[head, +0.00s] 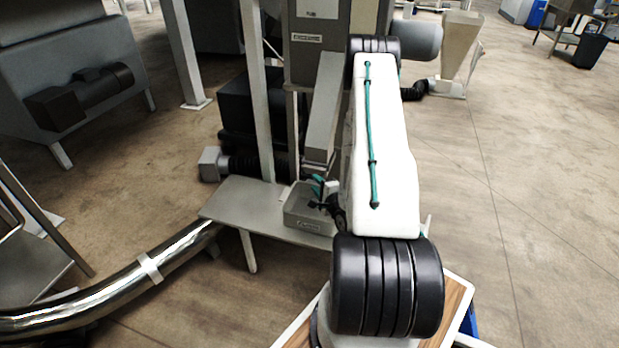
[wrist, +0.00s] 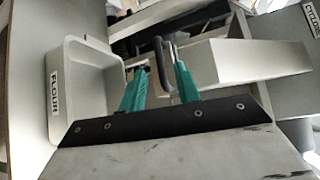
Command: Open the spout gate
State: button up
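The spout (head: 324,100) is a grey sloping chute coming down from the machine in the head view. In the wrist view its end (wrist: 235,62) is a pale box reaching in from the right. A dark bar-shaped handle (wrist: 161,66) shows at the spout's near end. My gripper (wrist: 160,72) has its two green fingers apart, with the handle between them in the picture; I see no firm contact on both sides. In the head view my gripper (head: 320,188) is partly hidden by my arm, just above the tray. The gate plate itself is not clearly visible.
A grey tray labelled FLOUR (wrist: 62,112) stands on the metal table (head: 232,203) below the spout; it also shows in the head view (head: 303,225). A shiny pipe (head: 120,288) runs at left. A steel post (head: 259,100) stands left of the spout. Floor at right is clear.

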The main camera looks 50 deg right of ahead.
aim_at(309, 177)
jog(key=x, duration=0.6)
grip_shut()
